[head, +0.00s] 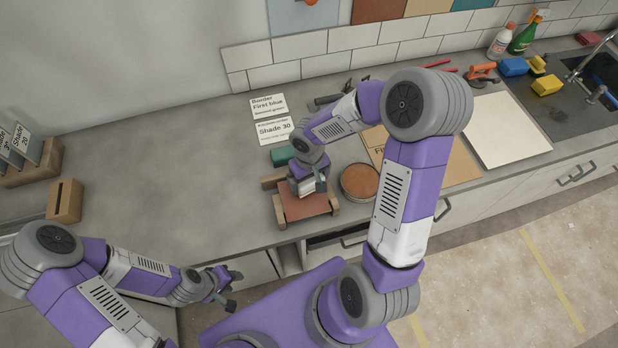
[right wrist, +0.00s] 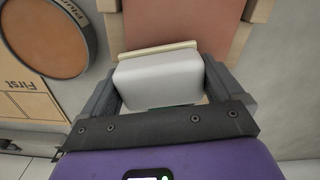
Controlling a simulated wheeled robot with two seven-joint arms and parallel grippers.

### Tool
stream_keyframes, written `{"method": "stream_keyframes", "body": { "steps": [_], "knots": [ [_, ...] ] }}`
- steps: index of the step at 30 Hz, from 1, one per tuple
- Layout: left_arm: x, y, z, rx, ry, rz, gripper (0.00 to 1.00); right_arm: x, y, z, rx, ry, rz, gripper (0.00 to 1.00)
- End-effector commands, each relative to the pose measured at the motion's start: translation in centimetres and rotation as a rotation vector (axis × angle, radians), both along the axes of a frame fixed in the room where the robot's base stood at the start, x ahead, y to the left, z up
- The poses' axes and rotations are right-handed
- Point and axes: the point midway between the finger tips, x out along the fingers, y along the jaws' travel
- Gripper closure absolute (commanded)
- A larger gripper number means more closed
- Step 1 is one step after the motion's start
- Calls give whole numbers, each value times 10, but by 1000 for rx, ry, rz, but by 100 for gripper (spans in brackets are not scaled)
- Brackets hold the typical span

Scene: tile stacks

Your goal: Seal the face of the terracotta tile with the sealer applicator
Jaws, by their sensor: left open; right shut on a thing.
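The terracotta tile (head: 303,208) lies face up between wooden blocks near the counter's front edge. It also shows in the right wrist view (right wrist: 185,22). My right gripper (head: 312,190) is over the tile, shut on the sealer applicator, a pale grey block (right wrist: 158,80) with a cream pad edge (right wrist: 158,49). Its fingers grip the block's two sides. The pad lies over the tile; I cannot tell whether it touches. The arm hides the tile's far part in the head view. My left gripper (head: 229,291) is open and empty in front of the counter, at lower left.
A round tub (head: 360,181) with brown contents stands right of the tile. A green object (head: 283,155) lies behind it. Two label cards (head: 274,130), a cardboard sheet (head: 455,165) and a cream board (head: 507,130) lie further back. The counter's left middle is clear.

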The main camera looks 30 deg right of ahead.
Motion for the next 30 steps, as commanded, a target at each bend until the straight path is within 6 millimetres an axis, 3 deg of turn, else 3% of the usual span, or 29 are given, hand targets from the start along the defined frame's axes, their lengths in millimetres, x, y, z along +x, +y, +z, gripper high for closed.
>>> {"method": "stream_keyframes", "body": {
  "steps": [30],
  "knots": [
    [0,0,-19,0,0,0,57,0,1,-18,0,-1,1,48]
  ]
}}
